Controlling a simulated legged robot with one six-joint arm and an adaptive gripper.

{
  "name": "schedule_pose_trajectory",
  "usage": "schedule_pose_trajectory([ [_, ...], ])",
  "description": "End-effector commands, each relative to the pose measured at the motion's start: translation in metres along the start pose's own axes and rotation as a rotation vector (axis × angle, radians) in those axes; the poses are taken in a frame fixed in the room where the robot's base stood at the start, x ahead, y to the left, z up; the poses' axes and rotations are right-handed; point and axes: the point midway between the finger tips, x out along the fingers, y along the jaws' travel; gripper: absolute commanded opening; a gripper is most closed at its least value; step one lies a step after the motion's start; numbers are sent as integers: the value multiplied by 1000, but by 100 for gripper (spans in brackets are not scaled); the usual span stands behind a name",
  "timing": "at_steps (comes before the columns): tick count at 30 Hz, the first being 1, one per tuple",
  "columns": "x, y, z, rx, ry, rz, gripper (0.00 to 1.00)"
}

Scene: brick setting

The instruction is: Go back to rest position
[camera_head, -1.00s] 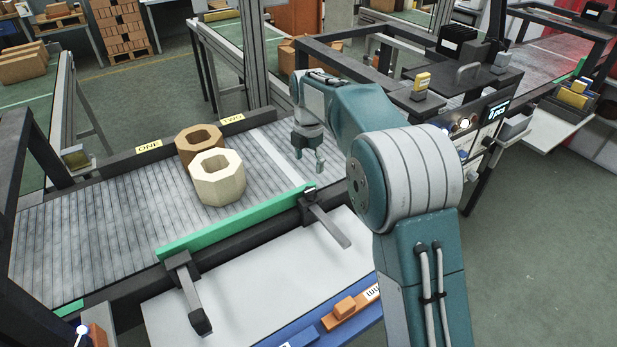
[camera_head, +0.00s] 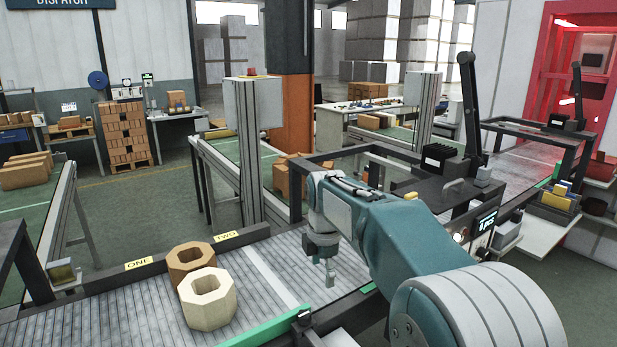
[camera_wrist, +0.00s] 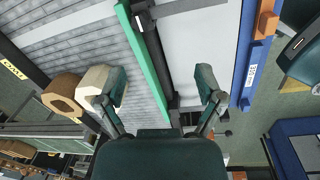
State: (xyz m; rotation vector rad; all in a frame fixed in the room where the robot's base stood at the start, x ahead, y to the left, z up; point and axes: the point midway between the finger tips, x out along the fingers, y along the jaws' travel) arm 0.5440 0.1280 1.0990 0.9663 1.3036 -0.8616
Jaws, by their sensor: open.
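My gripper (camera_head: 322,272) hangs fingers-down over the grey roller conveyor in the head view, right of the two hollow octagonal blocks. In the wrist view its two fingers (camera_wrist: 160,90) are spread apart with nothing between them. A cream octagonal block (camera_head: 207,299) stands on the conveyor (camera_head: 140,325), in front of a brown octagonal block (camera_head: 190,257). They also show at the left of the wrist view, the cream block (camera_wrist: 97,85) partly covered by a finger and the brown block (camera_wrist: 62,94) beside it.
A green rail (camera_head: 265,334) runs along the conveyor's near edge. Yellow labels ONE (camera_head: 138,263) and TWO (camera_head: 226,236) mark its far edge. A black-framed station with a display (camera_head: 487,222) stands to the right. A blue rail (camera_wrist: 250,70) with orange pieces lies beyond a white panel.

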Motion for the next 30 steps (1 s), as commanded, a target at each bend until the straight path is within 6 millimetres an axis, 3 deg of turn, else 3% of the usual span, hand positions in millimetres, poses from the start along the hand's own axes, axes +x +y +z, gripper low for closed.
schedule_pose_trajectory([
  [1,-13,-15,4,85,-3,21,87],
  [6,-42,-64,15,397,-4,87,87],
  [14,-67,-146,22,873,25,190,87],
  [22,-66,-231,19,1361,99,297,87],
  [30,-43,-301,11,1794,208,387,87],
])
